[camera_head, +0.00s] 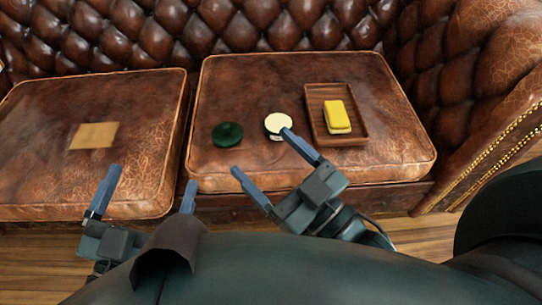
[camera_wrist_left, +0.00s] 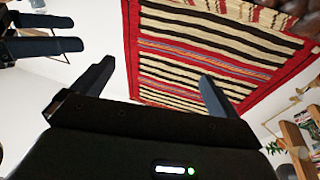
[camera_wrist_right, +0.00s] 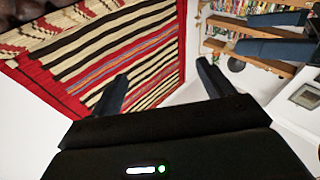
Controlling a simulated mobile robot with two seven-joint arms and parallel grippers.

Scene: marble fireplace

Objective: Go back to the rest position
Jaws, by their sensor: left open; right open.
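My left gripper (camera_head: 150,190) is open and empty in front of the left sofa cushion in the head view. Its two fingers also show in the left wrist view (camera_wrist_left: 155,90), with nothing between them. My right gripper (camera_head: 262,162) is open and empty near the front edge of the right cushion. Its fingers show apart in the right wrist view (camera_wrist_right: 160,92). In the head view one right fingertip overlaps the lower edge of a round cream-coloured object (camera_head: 278,122); I cannot tell whether they touch.
A brown leather sofa has a left cushion (camera_head: 50,115) and a right cushion (camera_head: 245,90). On the right one are a dark green round object (camera_head: 227,134) and a wooden tray (camera_head: 350,97) holding a yellow block (camera_head: 337,117). A tan square (camera_head: 94,135) lies on the left one.

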